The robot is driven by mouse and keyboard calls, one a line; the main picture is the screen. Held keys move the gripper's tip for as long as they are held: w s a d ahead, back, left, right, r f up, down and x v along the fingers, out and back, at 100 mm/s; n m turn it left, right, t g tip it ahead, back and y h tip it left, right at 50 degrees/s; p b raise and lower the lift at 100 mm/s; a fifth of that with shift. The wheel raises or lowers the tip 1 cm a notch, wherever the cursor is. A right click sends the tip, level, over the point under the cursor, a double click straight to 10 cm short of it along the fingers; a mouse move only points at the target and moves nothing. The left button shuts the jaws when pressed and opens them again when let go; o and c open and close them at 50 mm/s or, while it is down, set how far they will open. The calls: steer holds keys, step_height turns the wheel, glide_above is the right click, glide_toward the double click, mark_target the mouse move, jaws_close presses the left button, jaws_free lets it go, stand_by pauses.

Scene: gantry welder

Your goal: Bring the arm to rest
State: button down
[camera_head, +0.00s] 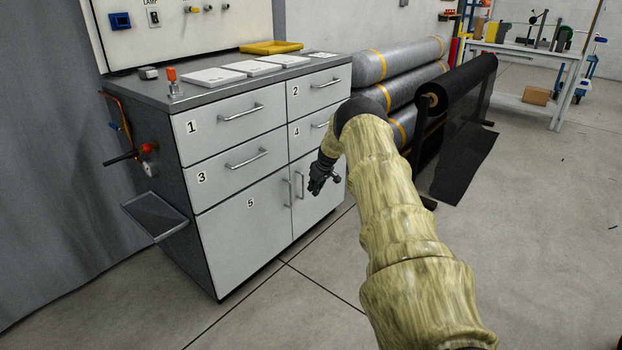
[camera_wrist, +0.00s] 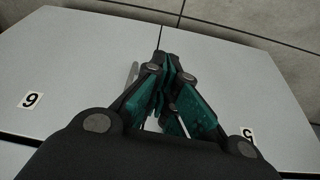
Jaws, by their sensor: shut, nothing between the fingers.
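My arm (camera_head: 395,205) reaches forward in the head view, bent at the elbow, with its end turned down and to the left. My gripper (camera_head: 317,188) hangs in front of the grey cabinet, near the lower right door. In the wrist view my gripper (camera_wrist: 168,75) is shut, its teal-padded fingers together with nothing held. It points at the cabinet's lower doors. A door handle shows partly behind the fingers, so I cannot tell the exact gap between the gripper and the handles.
The cabinet (camera_head: 240,215) has numbered drawers and doors, all looking closed. White plates and a yellow tray (camera_head: 270,47) lie on its top. A side shelf (camera_head: 153,215) juts out at its left. Silver rolls (camera_head: 400,60) and a black roll on a stand (camera_head: 455,85) are right.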

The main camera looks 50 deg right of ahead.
steer(key=shift+p+v, duration=0.45)
steer(key=shift+v, duration=1.75)
steer(key=shift+w, duration=0.1)
